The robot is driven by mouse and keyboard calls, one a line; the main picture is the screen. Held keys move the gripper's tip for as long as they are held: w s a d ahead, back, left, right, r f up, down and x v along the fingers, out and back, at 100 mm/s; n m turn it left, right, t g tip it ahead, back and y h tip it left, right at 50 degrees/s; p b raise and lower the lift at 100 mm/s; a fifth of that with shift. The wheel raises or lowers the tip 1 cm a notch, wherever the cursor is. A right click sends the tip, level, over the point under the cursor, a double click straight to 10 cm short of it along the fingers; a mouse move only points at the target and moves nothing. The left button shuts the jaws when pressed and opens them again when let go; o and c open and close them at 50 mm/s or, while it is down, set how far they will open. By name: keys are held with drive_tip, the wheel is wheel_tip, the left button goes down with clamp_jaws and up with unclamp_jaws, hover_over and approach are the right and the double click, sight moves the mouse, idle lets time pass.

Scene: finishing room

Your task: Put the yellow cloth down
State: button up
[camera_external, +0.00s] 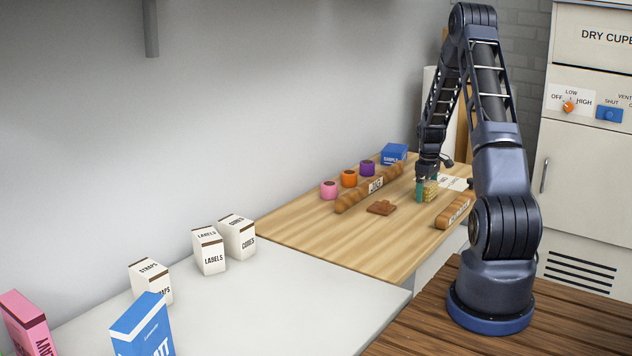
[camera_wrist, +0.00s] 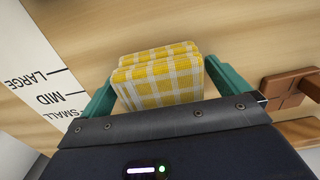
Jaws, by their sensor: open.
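The yellow cloth (camera_wrist: 160,78) is a folded, yellow and white checked bundle. In the wrist view it lies between the two green fingers of my gripper (camera_wrist: 158,85). The fingers are spread, with the cloth between them; I cannot tell whether either finger touches it. In the external view the cloth (camera_external: 431,189) shows at the fingertips of my gripper (camera_external: 425,188), low at the wooden table (camera_external: 340,225). The cloth appears to rest on the tabletop, though its underside is hidden.
A white sheet marked LARGE, MID, SMALL (camera_wrist: 45,85) lies beside the cloth. A brown block piece (camera_external: 381,208), two long brown bars (camera_external: 368,188) (camera_external: 455,211), pink, orange and purple pots (camera_external: 348,179) and a blue box (camera_external: 394,153) are nearby. The table's near left part is clear.

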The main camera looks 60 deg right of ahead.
sight(427, 182)
wheel_tip(427, 182, up, 12)
drive_tip(key=shift+r, duration=0.2)
idle(0.4)
drive_tip(key=w+a+r+t+h, duration=0.1)
drive_tip(key=w+a+r, duration=0.1)
drive_tip(key=a+r, duration=0.85)
drive_tip(key=w+a+r, duration=0.3)
drive_tip(key=a+r, duration=0.5)
drive_tip(key=a, duration=0.6)
drive_tip(key=s+a+r+t, duration=0.1)
drive_tip(key=s+a+r, duration=0.25)
drive_tip(key=a, duration=0.55)
drive_tip(key=s+a+r+t, duration=0.1)
drive_tip(key=s+a+r, duration=0.25)
drive_tip(key=a, duration=0.55)
drive_tip(key=s+a+r+t+y, duration=0.1)
drive_tip(key=s+a, duration=1.4)
drive_tip(key=s, duration=0.1)
drive_tip(key=shift+a+t, duration=0.3)
